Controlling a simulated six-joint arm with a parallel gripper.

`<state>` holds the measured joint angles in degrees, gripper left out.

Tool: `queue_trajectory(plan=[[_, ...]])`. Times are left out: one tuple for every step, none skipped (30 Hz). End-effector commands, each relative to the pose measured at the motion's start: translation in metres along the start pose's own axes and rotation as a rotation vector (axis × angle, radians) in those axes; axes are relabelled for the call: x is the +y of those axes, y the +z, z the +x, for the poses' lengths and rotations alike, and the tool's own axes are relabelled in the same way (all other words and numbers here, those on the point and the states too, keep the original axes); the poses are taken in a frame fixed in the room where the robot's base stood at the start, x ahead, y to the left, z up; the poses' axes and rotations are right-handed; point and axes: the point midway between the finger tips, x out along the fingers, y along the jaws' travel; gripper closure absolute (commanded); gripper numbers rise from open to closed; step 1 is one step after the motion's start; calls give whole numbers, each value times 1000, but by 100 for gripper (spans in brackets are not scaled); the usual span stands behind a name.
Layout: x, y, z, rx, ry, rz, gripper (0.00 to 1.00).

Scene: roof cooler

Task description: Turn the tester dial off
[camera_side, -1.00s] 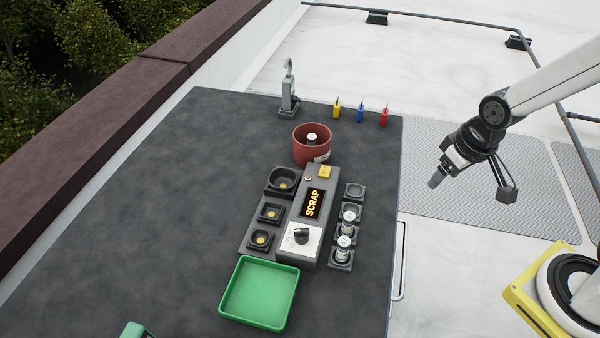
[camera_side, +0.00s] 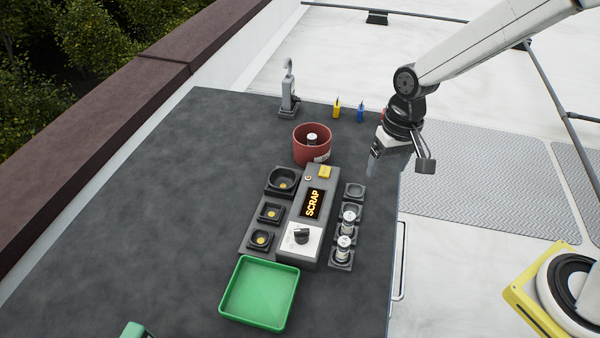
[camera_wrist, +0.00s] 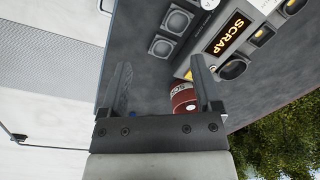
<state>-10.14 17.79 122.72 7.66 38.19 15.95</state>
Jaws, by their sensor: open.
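The tester (camera_side: 288,243) is a grey box on the dark table. Its display (camera_side: 312,203) reads SCRAP in orange. The black dial (camera_side: 301,236) sits on a white plate at the tester's near end; its setting is too small to read. The display also shows in the wrist view (camera_wrist: 231,36), where the dial is out of view. My gripper (camera_side: 371,170) is open and empty, above the table's right edge, to the right of and beyond the dial. In the wrist view its two fingers (camera_wrist: 162,85) stand apart with nothing between them.
A red bin (camera_side: 311,148) stands beyond the tester. Sockets flank the tester, with silver cells (camera_side: 344,242) on the right. A green tray (camera_side: 259,293) lies in front. A hooked grey stand (camera_side: 289,95) and yellow and blue items (camera_side: 348,112) are at the back. The table's left is clear.

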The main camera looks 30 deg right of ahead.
Motion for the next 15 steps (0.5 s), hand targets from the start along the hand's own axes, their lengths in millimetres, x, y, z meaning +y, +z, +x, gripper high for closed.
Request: queue_trajectory(plan=[[-14, -5, 4, -28, -3, 17, 18], [-22, -7, 6, -46, -4, 30, 18], [-32, -10, 8, -69, -5, 48, 18], [-40, -12, 10, -86, -6, 61, 18], [-48, -14, 12, -103, -6, 74, 18], [-59, -16, 14, -126, -6, 90, 18], [-67, -17, 16, -145, -5, 103, 18], [-74, -18, 19, -163, -4, 115, 18], [-86, -18, 22, -186, -2, 130, 18], [-94, -19, 24, -204, -1, 142, 18], [-102, -19, 26, -222, 3, 153, 18], [-112, -19, 29, -245, 7, 167, 18], [-119, -18, 31, -261, 9, 177, 18], [-126, -18, 33, -277, 12, 187, 18], [-135, -17, 36, -297, 17, 197, 18]])
